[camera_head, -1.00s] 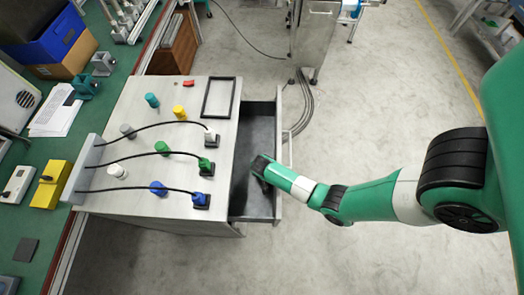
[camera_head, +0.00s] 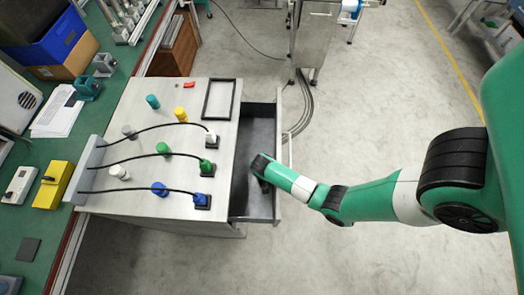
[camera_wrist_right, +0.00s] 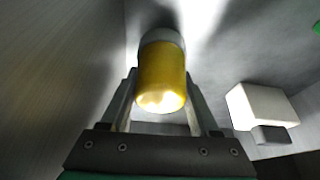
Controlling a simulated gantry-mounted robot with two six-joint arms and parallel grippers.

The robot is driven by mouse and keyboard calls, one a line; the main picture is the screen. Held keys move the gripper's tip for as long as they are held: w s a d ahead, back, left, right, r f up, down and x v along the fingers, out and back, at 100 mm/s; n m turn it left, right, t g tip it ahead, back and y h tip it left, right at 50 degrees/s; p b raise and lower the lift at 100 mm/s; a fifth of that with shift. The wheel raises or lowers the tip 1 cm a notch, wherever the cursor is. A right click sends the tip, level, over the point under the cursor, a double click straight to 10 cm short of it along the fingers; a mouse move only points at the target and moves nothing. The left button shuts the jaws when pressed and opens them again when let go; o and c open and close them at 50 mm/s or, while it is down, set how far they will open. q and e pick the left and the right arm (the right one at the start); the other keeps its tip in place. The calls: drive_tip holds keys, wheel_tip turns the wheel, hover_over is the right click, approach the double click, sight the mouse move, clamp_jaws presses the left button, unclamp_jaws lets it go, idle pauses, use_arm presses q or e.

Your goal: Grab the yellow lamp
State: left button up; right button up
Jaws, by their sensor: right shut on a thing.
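The yellow lamp (camera_wrist_right: 162,75), a yellow cylinder with a grey end, sits between the two fingers of my right gripper (camera_wrist_right: 163,95) in the right wrist view. The fingers are shut on it. In the head view my right arm reaches in from the right and its end (camera_head: 262,168) is at the open drawer (camera_head: 238,204) of the grey cabinet. The lamp in the gripper is hidden in the head view. Another yellow piece (camera_head: 180,114) stands on the cabinet top. My left gripper does not show.
The cabinet top (camera_head: 135,103) carries teal, green, blue, white and grey pieces, black cables and an empty black frame (camera_head: 207,98). A white block (camera_wrist_right: 262,106) shows to the right of the gripper in the right wrist view. A green workbench (camera_head: 100,105) stands at the left.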

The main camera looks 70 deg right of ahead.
wheel_tip(320, 180, up, 27)
drive_tip(key=p, duration=1.1)
drive_tip(key=shift+f, duration=0.2)
